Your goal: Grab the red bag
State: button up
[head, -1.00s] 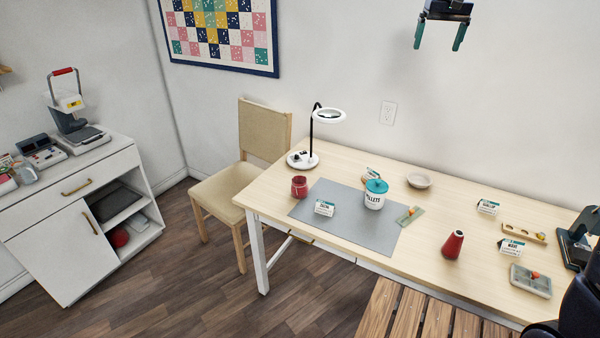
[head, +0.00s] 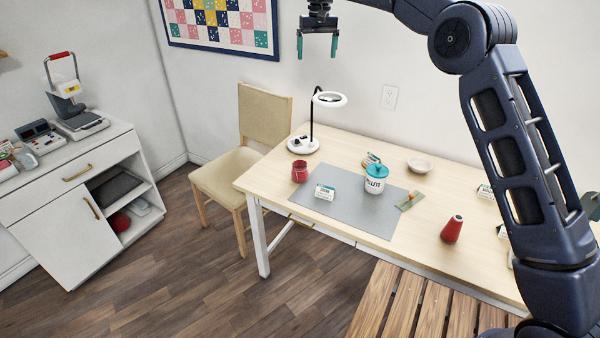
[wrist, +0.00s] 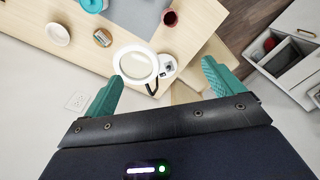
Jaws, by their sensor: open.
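My gripper (head: 317,46) is open and empty, high above the table near the back wall, above the lamp. In the wrist view its teal fingers (wrist: 162,82) are spread wide, with the lamp between them below. A small red container (head: 300,171) stands at the table's left end, beside the grey mat; it also shows in the wrist view (wrist: 170,18). It may be the red bag, but I cannot tell surely. A round red thing (head: 120,222) lies in the cabinet's lower shelf.
The white ring lamp (head: 328,99) stands at the table's back left. A white-and-teal pellet jar (head: 375,180) and a small label card (head: 325,191) stand on the grey mat (head: 350,215). A pale bowl (head: 420,165) is behind. A chair (head: 264,115) stands left of the table.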

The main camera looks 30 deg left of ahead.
jog(key=s+a+f, duration=0.2)
jog(key=a+f, duration=0.1)
jog(key=a, duration=0.1)
send_near(300, 170)
notch_tip(300, 170, down, 2)
jog(key=w+a, duration=0.1)
jog(key=w, duration=0.2)
jog(key=f, duration=1)
jog(key=shift+s+a+f, duration=0.1)
jog(key=shift+s+a, duration=0.05)
jog(key=shift+a, duration=0.25)
jog(key=c, duration=1)
